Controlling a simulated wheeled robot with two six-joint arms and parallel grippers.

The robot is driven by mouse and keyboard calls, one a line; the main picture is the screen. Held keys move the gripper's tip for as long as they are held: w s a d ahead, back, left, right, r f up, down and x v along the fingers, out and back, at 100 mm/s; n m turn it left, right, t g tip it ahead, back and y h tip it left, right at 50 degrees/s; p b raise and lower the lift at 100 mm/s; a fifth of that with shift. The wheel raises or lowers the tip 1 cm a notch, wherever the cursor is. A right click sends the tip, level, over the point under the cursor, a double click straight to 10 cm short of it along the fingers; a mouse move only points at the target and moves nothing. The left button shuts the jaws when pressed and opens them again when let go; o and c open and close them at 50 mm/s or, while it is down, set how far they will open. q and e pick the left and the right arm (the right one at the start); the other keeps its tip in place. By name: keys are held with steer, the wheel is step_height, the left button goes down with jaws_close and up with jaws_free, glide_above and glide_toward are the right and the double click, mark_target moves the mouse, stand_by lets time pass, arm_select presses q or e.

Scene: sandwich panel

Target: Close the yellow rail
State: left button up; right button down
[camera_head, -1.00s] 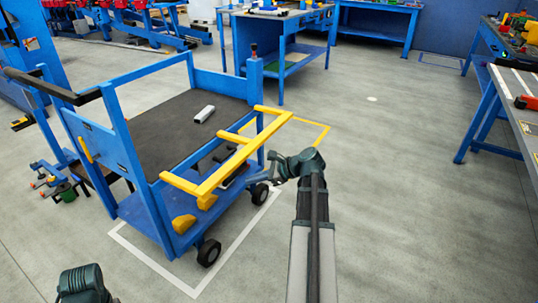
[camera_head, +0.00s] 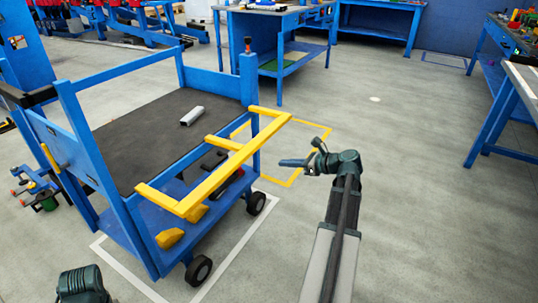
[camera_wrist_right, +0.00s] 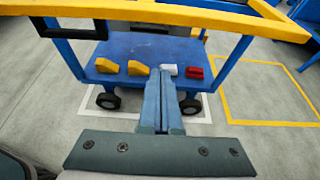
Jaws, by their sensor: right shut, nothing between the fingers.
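The yellow rail (camera_head: 226,176) is swung out from the right side of the blue cart (camera_head: 128,195), standing off from the cart's frame at about deck height. It also shows across the top of the right wrist view (camera_wrist_right: 180,14). My right gripper (camera_head: 286,163) is shut and empty, to the right of the rail and apart from it in the head view. In the right wrist view its closed fingers (camera_wrist_right: 163,103) point toward the cart's lower shelf, below the rail. Of my left arm only a dark part shows at the bottom left; its gripper is not visible.
A grey-white block (camera_head: 192,116) lies on the cart's dark deck. Yellow, white and red pieces sit on the lower shelf (camera_wrist_right: 112,70). Blue workbenches (camera_head: 282,25) stand at the back and right.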

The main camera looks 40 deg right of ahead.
steer(key=b+x, duration=0.4)
steer(key=x, duration=0.6)
steer(key=shift+r+p, duration=1.95)
steer(key=shift+p, duration=0.35)
